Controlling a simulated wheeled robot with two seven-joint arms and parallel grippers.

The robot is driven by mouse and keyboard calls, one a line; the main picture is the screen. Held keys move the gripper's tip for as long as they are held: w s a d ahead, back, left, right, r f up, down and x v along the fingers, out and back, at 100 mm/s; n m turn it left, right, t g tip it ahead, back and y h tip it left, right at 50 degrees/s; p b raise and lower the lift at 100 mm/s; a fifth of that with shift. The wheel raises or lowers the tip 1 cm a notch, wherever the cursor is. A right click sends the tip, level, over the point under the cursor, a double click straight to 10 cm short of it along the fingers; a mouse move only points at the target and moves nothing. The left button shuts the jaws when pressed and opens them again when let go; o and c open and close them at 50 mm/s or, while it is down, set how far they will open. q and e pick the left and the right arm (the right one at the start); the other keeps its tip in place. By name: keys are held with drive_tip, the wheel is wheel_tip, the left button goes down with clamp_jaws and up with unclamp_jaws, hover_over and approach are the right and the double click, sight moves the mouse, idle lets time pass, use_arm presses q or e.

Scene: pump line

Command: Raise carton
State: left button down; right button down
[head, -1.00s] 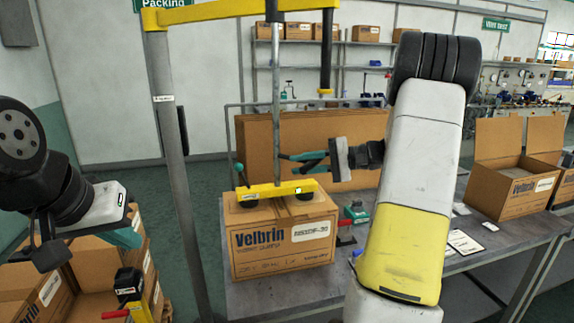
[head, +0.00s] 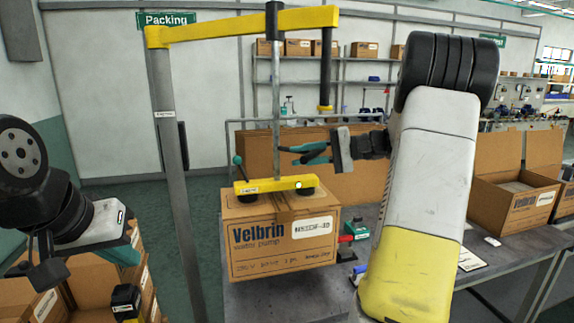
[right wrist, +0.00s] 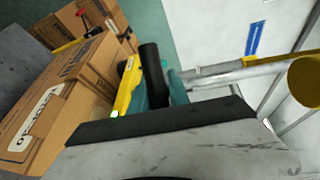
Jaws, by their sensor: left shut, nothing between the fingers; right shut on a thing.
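The brown Velbrin carton (head: 270,255) hangs under a yellow lifting beam (head: 262,186), whose dark pads rest on its top. A shadowed gap shows between the carton and the grey table (head: 285,305). My right gripper (head: 308,153) is above and behind the beam, its teal fingers shut on a black handle of the lifter. In the right wrist view the black handle (right wrist: 152,75) stands between the fingers, with the carton (right wrist: 60,115) to the left. My left gripper (head: 126,257) is shut and empty at the left, over open cartons, apart from the lifted carton.
A grey post (head: 172,180) carries the yellow jib arm (head: 240,24), with a metal rod (head: 276,90) down to the beam. Open cartons (head: 65,300) stand at lower left. Another open carton (head: 512,205) is on the table at right. A red-handled item (head: 346,239) lies close beside the carton.

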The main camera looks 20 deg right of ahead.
sight(318, 153)
drive_tip(key=shift+f, duration=0.1)
drive_tip(key=c, duration=1.3)
unclamp_jaws()
drive_tip(key=shift+o, duration=0.2)
drive_tip(key=shift+d, duration=0.1)
drive_tip(key=v, duration=0.7)
drive_tip(key=shift+s+d, duration=0.15)
drive_tip(key=shift+d, duration=0.15)
